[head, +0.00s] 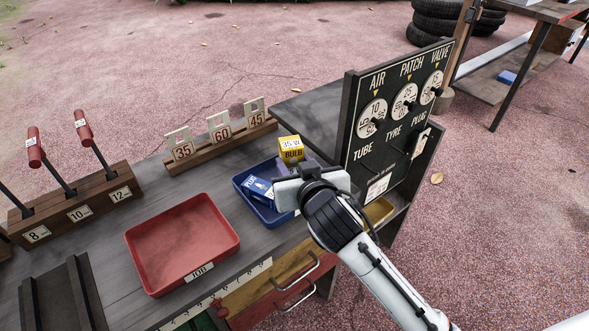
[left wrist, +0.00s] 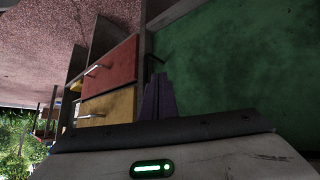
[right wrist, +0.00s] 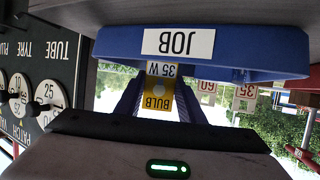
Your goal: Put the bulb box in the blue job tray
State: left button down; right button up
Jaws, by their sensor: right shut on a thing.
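The yellow bulb box (head: 291,148), marked 35 W, is at the far right side of the blue job tray (head: 262,212). My right gripper (head: 303,165) is shut on it; in the right wrist view the bulb box (right wrist: 157,101) sits between the fingers, with the blue tray (right wrist: 115,48) beyond. I cannot tell whether the box touches the tray. A blue plug box (head: 258,188) lies in the tray. My gripper hides the tray's right part. My left gripper (left wrist: 158,95) is out of the head view; its fingers are together and empty in the left wrist view.
A red job tray (head: 183,244) stands left of the blue one. A black dial board (head: 390,120) rises close on the right. Number cards 35, 60, 45 on a wooden rack (head: 222,146) stand behind. Levers in a block (head: 75,205) are at the left.

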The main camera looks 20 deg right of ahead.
jog(key=shift+f, duration=0.25)
jog(key=shift+f, duration=0.2)
jog(key=o, duration=0.8)
jog(key=shift+c, duration=0.2)
jog(key=shift+r, duration=0.1)
